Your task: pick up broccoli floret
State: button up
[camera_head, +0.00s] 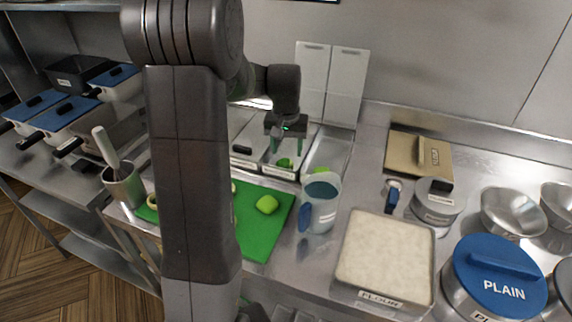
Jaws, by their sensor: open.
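A small green piece that looks like a broccoli floret (285,163) lies in the middle metal bin at the back of the counter. My gripper (288,146) is above this bin, pointing down, with its fingers apart and nothing visible between them. The gap between the fingertips and the green piece is hard to judge. Another green piece (267,204) lies on the green cutting board (262,240) in front. My arm hides the left part of the board.
A blue-grey pitcher (320,204) stands right of the board, near the bins. A flour tub (386,258), a blue-lidded container (495,275) and metal bowls (512,212) fill the right side. A utensil pot (124,186) stands at left. White panels (330,82) rise behind the bins.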

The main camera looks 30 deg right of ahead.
aim_at(285, 161)
jog(key=f, duration=0.2)
jog(key=w+f, duration=0.1)
jog(key=shift+a+f+p, duration=0.1)
jog(key=shift+f+p, duration=0.25)
jog(key=shift+p, duration=0.05)
jog(key=shift+f, duration=0.65)
jog(key=c, duration=0.4)
jog(key=shift+r, duration=0.1)
